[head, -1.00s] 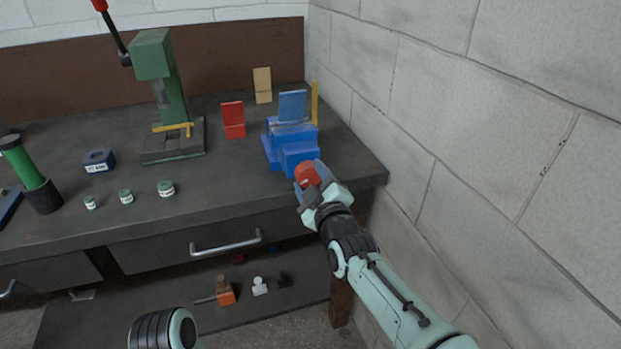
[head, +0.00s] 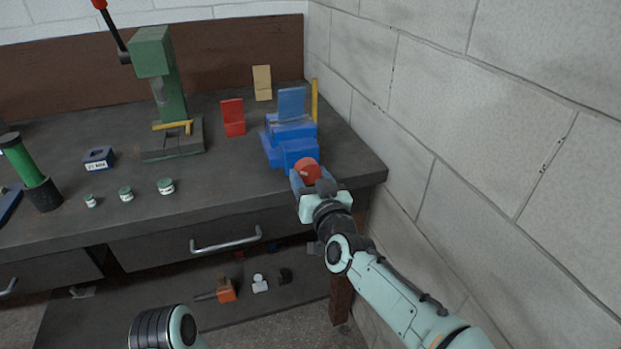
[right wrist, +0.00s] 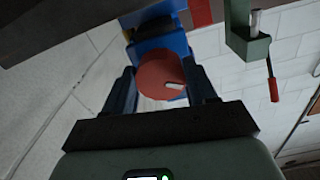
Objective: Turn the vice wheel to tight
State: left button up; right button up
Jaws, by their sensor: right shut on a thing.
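The blue vice (head: 289,144) stands at the right end of the bench near the wall, with a blue plate (head: 292,104) upright in it. Its red wheel (head: 306,170) faces the front edge of the bench. My right gripper (head: 308,180) is shut on the wheel from the front. In the right wrist view the wheel (right wrist: 160,80) sits between the two fingers (right wrist: 163,92), with a white mark on its face toward the right. The vice body (right wrist: 158,44) shows behind it. My left gripper is out of the head view; only part of my left arm shows at the bottom.
A red plate (head: 233,117), a tan plate (head: 262,83) and a yellow upright strip (head: 314,101) stand around the vice. A green press (head: 165,95) stands to the left. The block wall (head: 470,140) is close on the right. A drawer handle (head: 226,241) juts out below.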

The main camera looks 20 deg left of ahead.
jog(key=m, duration=0.5)
jog(key=shift+f+m+b, duration=0.3)
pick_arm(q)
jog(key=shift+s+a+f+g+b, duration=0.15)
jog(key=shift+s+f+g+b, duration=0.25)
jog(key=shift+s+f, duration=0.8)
pick_arm(e)
jog(key=m, duration=0.5)
jog(key=shift+a, duration=0.15)
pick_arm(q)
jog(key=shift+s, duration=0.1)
pick_arm(e)
jog(key=shift+s+r+m, duration=0.1)
jog(key=shift+m, duration=0.3)
jog(key=o, duration=1)
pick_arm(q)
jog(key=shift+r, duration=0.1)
pick_arm(e)
jog(key=shift+o, duration=0.2)
jog(key=shift+r, duration=0.15)
jog(key=shift+s+r, duration=0.1)
